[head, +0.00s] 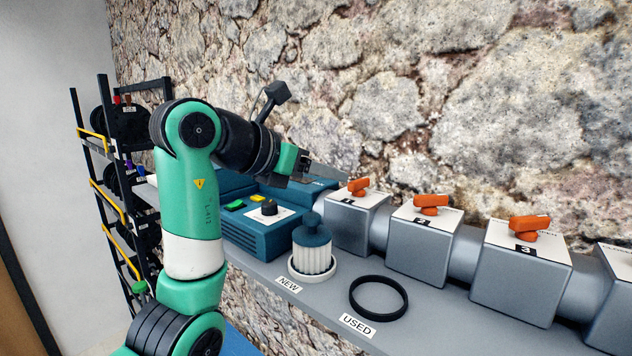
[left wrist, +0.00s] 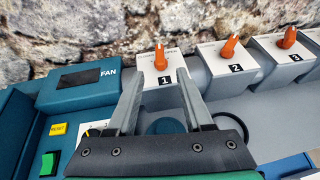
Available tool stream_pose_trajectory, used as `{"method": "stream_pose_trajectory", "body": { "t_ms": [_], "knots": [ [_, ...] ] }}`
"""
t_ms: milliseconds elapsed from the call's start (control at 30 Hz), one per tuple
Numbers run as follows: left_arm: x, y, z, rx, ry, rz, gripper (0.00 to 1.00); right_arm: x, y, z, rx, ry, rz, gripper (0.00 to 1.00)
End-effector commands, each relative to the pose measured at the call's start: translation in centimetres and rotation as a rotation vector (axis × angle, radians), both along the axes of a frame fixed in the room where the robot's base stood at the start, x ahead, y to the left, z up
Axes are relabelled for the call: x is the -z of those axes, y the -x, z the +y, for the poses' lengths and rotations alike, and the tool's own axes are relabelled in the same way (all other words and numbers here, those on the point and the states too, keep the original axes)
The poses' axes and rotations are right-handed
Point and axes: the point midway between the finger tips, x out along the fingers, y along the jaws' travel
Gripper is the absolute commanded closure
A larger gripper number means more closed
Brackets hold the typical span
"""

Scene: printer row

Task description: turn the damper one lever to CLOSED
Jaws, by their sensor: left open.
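The damper one lever (head: 358,187) is orange and sits on top of the grey box marked 1 (head: 352,215). In the left wrist view the lever (left wrist: 160,58) stands just beyond my fingertips, its handle running roughly up and down the picture. Touching cannot be told.
Boxes 2 (head: 420,240) and 3 (head: 520,275) with orange levers continue right along the duct. The teal fan unit (head: 262,232) with coloured buttons stands left. A white-ribbed filter (head: 312,250) and a black ring (head: 378,298) are on the shelf in front. The stone wall is behind.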

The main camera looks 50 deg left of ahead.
Motion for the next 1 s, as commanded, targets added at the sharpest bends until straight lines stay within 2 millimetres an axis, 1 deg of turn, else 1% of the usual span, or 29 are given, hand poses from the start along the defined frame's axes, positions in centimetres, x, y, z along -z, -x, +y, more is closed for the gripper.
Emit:
{"method": "stream_pose_trajectory", "body": {
  "t_ms": [33,100,200,467,567,667,733,767,800,867,900,967,1000],
  "knots": [
    [-0.2,0.8,0.0,-0.002,-0.001,-0.004,0.49,0.6,0.0,0.0,0.0,0.0,0.0,0.5],
    [-0.6,1.6,-0.1,-0.001,0.0,-0.003,0.49,0.8,0.0,0.0,0.0,0.0,0.0,0.5],
    [-0.9,2.3,-0.2,0.0,0.0,0.0,0.49,0.8,0.0,0.0,0.0,0.0,0.0,0.5],
    [-1.0,2.4,-0.2,0.001,0.001,0.001,0.49,0.8,0.0,0.0,0.0,0.0,0.0,0.5],
    [-1.1,2.2,-1.0,0.036,0.002,0.001,0.49,0.7,0.1,0.0,0.001,0.0,0.0,0.5],
    [-1.2,2.1,-4.2,0.192,0.008,0.0,0.49,0.4,0.4,0.3,0.009,0.001,-0.001,0.5],
    [-1.3,2.6,-8.2,0.384,0.015,-0.002,0.49,0.1,0.9,0.7,0.019,0.001,-0.001,0.5],
    [-1.3,3.2,-10.1,0.486,0.019,-0.002,0.49,0.0,1.3,0.9,0.025,0.001,-0.001,0.5],
    [-1.4,4.4,-12.7,0.63,0.024,-0.002,0.49,-0.2,1.6,1.2,0.032,0.001,0.0,0.5],
    [-1.6,7.2,-16.4,0.866,0.035,-0.003,0.49,-0.4,2.5,1.9,0.047,0.001,0.0,0.5],
    [-1.7,9.5,-18.4,1.02,0.042,-0.003,0.49,-0.5,2.9,2.2,0.054,0.0,0.0,0.5],
    [-1.9,13.6,-20.6,1.255,0.055,-0.003,0.49,-0.8,3.8,2.9,0.069,0.0,0.0,0.5],
    [-2.1,16.5,-21.6,1.409,0.064,-0.004,0.49,-0.9,4.2,3.3,0.077,0.0,0.0,0.5]
  ]
}}
